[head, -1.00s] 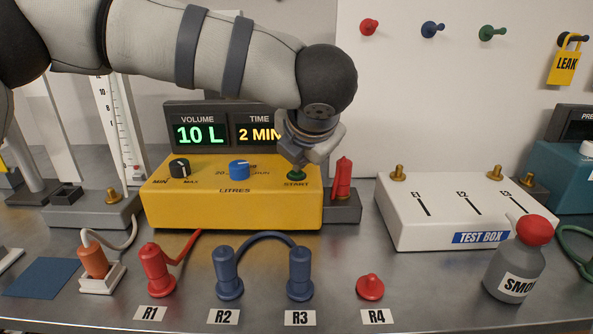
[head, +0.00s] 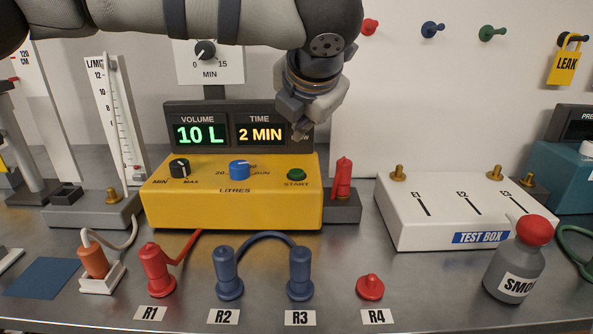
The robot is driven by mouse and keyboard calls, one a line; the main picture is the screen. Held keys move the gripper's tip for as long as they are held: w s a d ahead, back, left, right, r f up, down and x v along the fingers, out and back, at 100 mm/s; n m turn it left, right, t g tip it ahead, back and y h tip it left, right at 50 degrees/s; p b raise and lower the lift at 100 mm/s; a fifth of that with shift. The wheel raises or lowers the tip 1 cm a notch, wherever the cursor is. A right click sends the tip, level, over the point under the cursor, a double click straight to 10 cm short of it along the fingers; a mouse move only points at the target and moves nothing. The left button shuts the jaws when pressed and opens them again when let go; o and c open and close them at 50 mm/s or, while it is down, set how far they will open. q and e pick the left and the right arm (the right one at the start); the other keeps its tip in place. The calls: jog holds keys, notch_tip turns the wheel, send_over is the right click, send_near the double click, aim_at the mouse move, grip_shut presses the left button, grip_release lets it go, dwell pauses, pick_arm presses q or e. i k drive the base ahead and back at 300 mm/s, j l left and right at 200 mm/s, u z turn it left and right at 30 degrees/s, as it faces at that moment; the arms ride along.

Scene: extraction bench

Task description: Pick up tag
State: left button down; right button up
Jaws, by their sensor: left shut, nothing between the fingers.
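A yellow tag (head: 564,66) marked LEAK, shaped like a padlock with a loop, hangs from a dark peg (head: 563,40) on the back wall at the far upper right. My left gripper (head: 300,130) is shut and empty. It points down in front of the right end of the display, above the yellow pump box (head: 232,208) and its green START button (head: 296,175). It is far to the left of the tag. My right gripper is not in view.
Red (head: 369,27), blue (head: 429,30) and green (head: 487,33) pegs on the wall are bare. Below stand a white test box (head: 412,236), a grey bottle (head: 514,268) with a red cap and a teal box (head: 563,185). Wall space left of the tag is free.

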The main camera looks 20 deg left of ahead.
aim_at(565, 67)
jog(key=k+l, duration=0.3)
jog(key=k, duration=0.15)
jog(key=k+l, duration=0.25)
jog(key=k, duration=0.2)
